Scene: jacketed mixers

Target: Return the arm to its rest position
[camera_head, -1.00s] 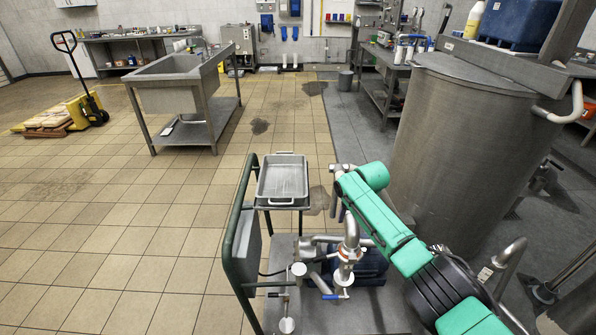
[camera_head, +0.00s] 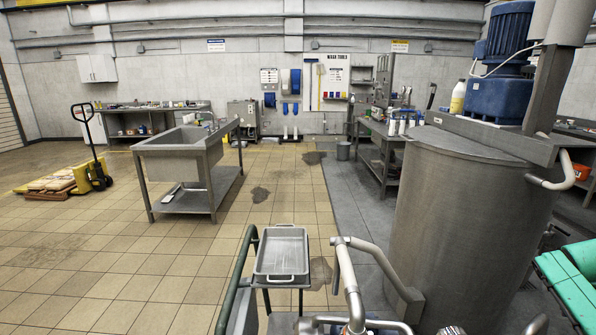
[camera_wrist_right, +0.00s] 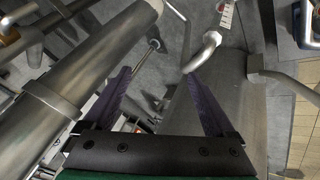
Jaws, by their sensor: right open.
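My right arm (camera_head: 572,285) shows as a green link at the lower right edge of the head view, beside the steel tank (camera_head: 455,230). The right gripper is outside the head view. In the right wrist view my right gripper (camera_wrist_right: 160,72) shows two dark purple fingers spread wide apart, with nothing between them. Beyond the fingers are a thin rod, grey floor and metal pipes. My left arm and gripper are in neither view.
A trolley with a metal tray (camera_head: 282,255) and bent pipes (camera_head: 350,270) stands in front. A blue motor (camera_head: 503,65) sits atop the tank. A sink bench (camera_head: 185,160) and yellow pallet truck (camera_head: 85,178) stand left.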

